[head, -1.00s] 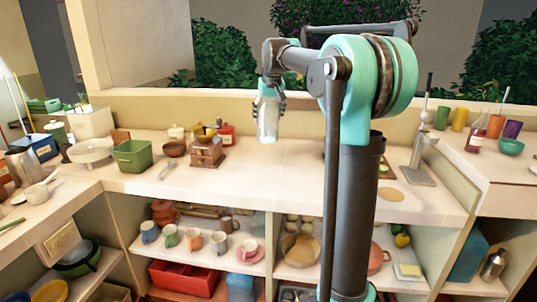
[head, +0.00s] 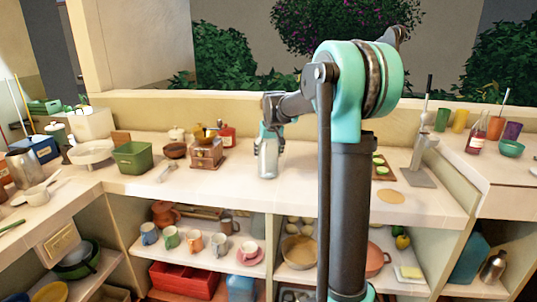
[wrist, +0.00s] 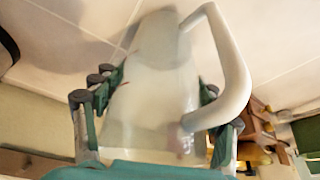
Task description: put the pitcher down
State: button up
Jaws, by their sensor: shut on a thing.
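The pitcher (head: 267,160) is a pale, translucent vessel, upright at the counter's middle in the head view. Its base looks at or very close to the counter top (head: 235,181); I cannot tell whether it touches. My gripper (head: 270,143) is shut around its upper part from above. In the wrist view the pitcher (wrist: 155,85) fills the middle, with its white handle (wrist: 237,70) at the right. My gripper's teal and dark fingers (wrist: 158,110) lie on both sides of its body.
A wooden coffee grinder (head: 206,153) stands left of the pitcher, with a green bin (head: 134,157) farther left. A metal stand (head: 422,165) and a round tan mat (head: 390,195) are to the right. The counter just around the pitcher is clear.

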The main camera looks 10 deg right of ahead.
jog(key=shift+f, duration=0.15)
jog(key=o, duration=1.5)
